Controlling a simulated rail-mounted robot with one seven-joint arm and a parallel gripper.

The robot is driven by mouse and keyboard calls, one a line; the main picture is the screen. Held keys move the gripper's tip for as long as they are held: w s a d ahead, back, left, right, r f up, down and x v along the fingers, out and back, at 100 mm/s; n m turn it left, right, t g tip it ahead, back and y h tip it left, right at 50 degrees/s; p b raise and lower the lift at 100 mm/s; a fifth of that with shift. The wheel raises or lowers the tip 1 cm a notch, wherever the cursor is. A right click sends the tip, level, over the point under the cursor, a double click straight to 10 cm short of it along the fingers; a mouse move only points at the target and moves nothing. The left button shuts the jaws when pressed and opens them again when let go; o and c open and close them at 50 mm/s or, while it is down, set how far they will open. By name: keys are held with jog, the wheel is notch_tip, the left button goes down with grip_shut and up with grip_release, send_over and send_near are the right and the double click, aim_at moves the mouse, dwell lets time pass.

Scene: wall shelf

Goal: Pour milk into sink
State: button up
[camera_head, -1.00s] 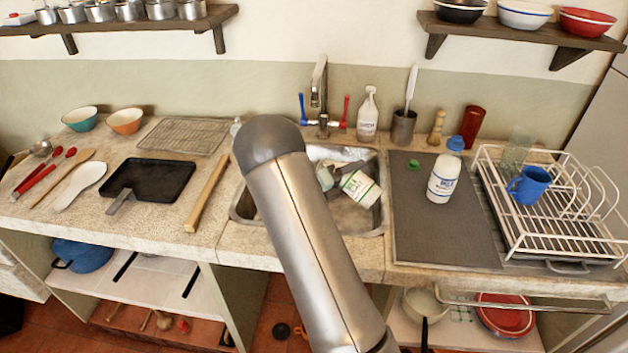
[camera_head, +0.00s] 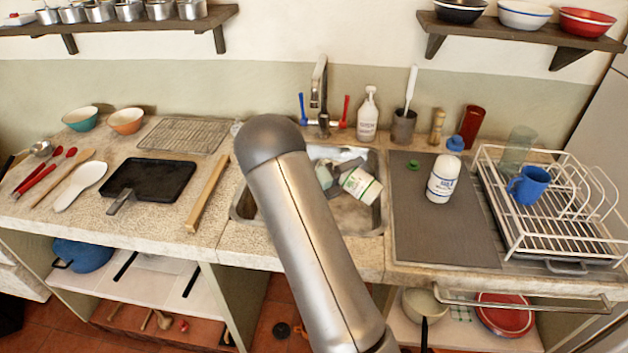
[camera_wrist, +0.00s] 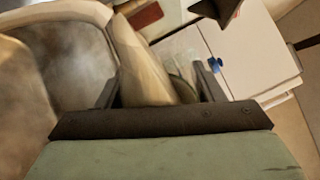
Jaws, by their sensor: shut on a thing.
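My gripper (camera_head: 328,176) is over the sink (camera_head: 345,218), partly hidden behind my arm. It is shut on a white container (camera_head: 362,184) with green lettering, which lies tilted well over on its side above the basin. In the wrist view the container (camera_wrist: 143,65) shows blurred and pale between the two dark fingers (camera_wrist: 158,90). Its mouth and any flow of milk cannot be made out. A loose green cap (camera_head: 413,163) lies on the grey mat. A white bottle (camera_head: 441,180) with blue lettering and a blue cap stands upright on the mat.
The dish rack (camera_head: 520,235) with a blue mug (camera_head: 528,186) stands right of the mat (camera_head: 435,235). A wooden bar (camera_head: 207,194) lies left of the sink.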

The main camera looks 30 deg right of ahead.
jog(key=shift+w+a+r+n+h, duration=0.3)
jog(key=shift+w+r+n+h, duration=0.1)
jog(key=shift+w+r+n, duration=0.35)
dwell(1.6)
jog(key=shift+w+a+r+n+t+h+p, duration=0.1)
jog(key=shift+r+n+t+h+p, duration=0.25)
jog(key=shift+n+p, duration=0.7)
jog(key=shift+a+r+n+t+h+p, duration=0.15)
jog(key=shift+r+n+t+p, duration=0.4)
jog(key=shift+p, duration=0.9)
dwell(3.1)
